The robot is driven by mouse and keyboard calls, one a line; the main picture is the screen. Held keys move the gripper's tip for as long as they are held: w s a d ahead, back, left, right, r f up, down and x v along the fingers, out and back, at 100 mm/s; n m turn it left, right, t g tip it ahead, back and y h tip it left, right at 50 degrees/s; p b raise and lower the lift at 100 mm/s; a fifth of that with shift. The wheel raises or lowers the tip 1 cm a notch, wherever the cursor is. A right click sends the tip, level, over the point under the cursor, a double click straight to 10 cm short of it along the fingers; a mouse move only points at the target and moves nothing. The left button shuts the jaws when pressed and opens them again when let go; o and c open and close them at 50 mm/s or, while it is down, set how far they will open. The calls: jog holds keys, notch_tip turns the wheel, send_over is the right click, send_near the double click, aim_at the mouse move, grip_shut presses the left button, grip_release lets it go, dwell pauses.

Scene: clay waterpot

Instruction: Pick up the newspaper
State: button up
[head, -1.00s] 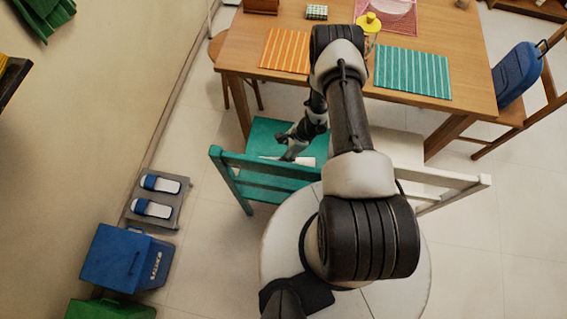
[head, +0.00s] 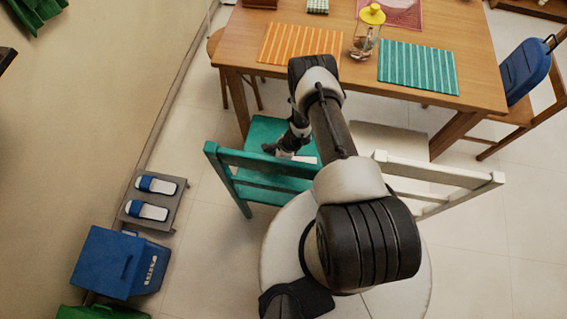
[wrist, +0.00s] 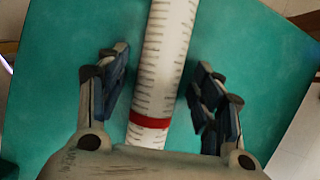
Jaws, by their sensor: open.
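The newspaper (wrist: 166,62) is a white roll with dark print lines and a red band. It lies on the seat of the teal chair (wrist: 62,60), running away from me in the wrist view. In the head view only a white bit of the newspaper (head: 305,159) shows beside my arm. My gripper (wrist: 160,85) is open, with one finger on each side of the roll and a visible gap to both. In the head view my gripper (head: 276,149) is over the teal seat, partly hidden by my arm. The roll's near end is hidden behind the gripper body.
The teal chair's backrest (head: 265,163) stands on the near side of the seat. A white chair (head: 440,170) is to the right. The wooden table (head: 355,80) is beyond, with an orange mat (head: 300,43), a teal mat (head: 418,67) and a glass jar (head: 366,38).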

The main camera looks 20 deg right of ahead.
jog(key=shift+r, duration=0.1)
jog(key=shift+c, duration=0.5)
jog(key=c, duration=1.1)
jog(key=shift+c, duration=0.2)
